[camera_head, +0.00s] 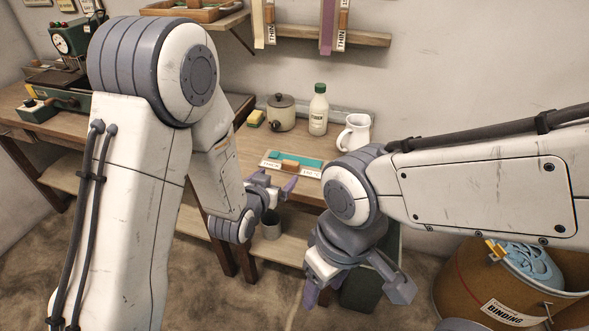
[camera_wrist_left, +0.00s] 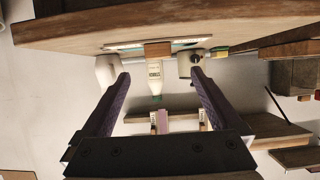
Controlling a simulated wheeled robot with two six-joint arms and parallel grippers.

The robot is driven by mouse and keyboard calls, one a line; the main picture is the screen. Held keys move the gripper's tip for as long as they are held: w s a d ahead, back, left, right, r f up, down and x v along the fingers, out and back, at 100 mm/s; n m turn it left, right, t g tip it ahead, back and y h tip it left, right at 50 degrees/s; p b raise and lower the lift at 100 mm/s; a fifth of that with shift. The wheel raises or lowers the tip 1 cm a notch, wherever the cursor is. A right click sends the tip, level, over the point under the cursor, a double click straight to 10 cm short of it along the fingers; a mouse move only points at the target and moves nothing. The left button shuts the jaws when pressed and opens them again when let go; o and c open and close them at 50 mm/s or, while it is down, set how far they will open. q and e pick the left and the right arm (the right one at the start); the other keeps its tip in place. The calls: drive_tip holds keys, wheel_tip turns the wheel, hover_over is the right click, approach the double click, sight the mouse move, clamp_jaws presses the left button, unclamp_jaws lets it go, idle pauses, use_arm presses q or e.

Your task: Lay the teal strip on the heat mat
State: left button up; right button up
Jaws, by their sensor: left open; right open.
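The teal strip (camera_head: 309,158) lies on a white labelled board (camera_head: 311,173) on the table, with a brown block (camera_head: 290,165) on the same board. In the left wrist view, which looks inverted, the brown block (camera_wrist_left: 157,50) and board show beyond the fingers; little of the strip can be made out. My left gripper (camera_head: 275,184) is open and empty, at the table's front edge just short of the board. My right gripper (camera_head: 352,288) is open and empty, low in front of the table. I cannot clearly pick out the heat mat; my left arm covers part of the table.
A lidded pot (camera_head: 281,113), a white bottle (camera_head: 318,110) and a white mug (camera_head: 354,132) stand behind the board. A yellow-green sponge-like block (camera_head: 256,118) lies left of the pot. A brown binding drum (camera_head: 480,290) stands right.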

sight(290, 165)
use_arm(q)
drive_tip(key=shift+p+x, duration=0.35)
drive_tip(key=shift+x, duration=4.15)
drive_tip(key=shift+s+d, duration=0.1)
drive_tip(key=shift+d, duration=0.05)
clamp_jaws()
drive_tip(key=shift+r, duration=0.1)
